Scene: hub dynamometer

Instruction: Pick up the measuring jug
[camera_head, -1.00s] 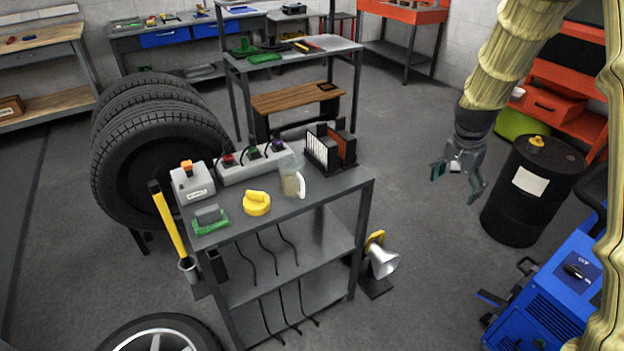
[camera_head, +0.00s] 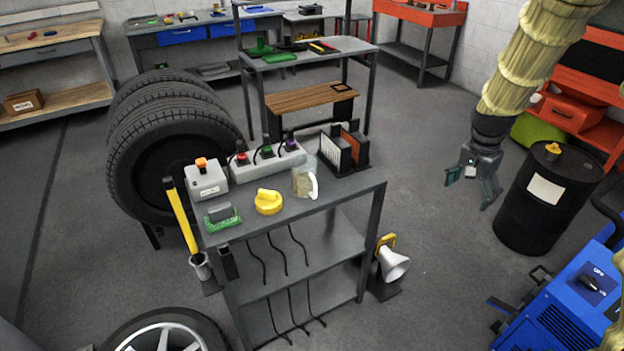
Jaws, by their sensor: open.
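The measuring jug (camera_head: 303,184) is a clear, pale-tinted vessel with a whitish handle on its right side. It stands upright on the top of the grey metal cart (camera_head: 343,194), near the cart's middle and toward the right. My gripper (camera_head: 472,190) hangs in the air to the right of the cart, well apart from the jug. Its fingers are spread and hold nothing. My arm comes down from the upper right in a pale yellow sleeve.
Around the jug are a yellow cap-like object (camera_head: 268,202), a grey socket strip (camera_head: 262,166), a black rack (camera_head: 343,150) and a grey box (camera_head: 206,182). A black drum (camera_head: 541,203) and a blue machine (camera_head: 565,308) stand at right. A megaphone (camera_head: 392,263) stands beside the cart.

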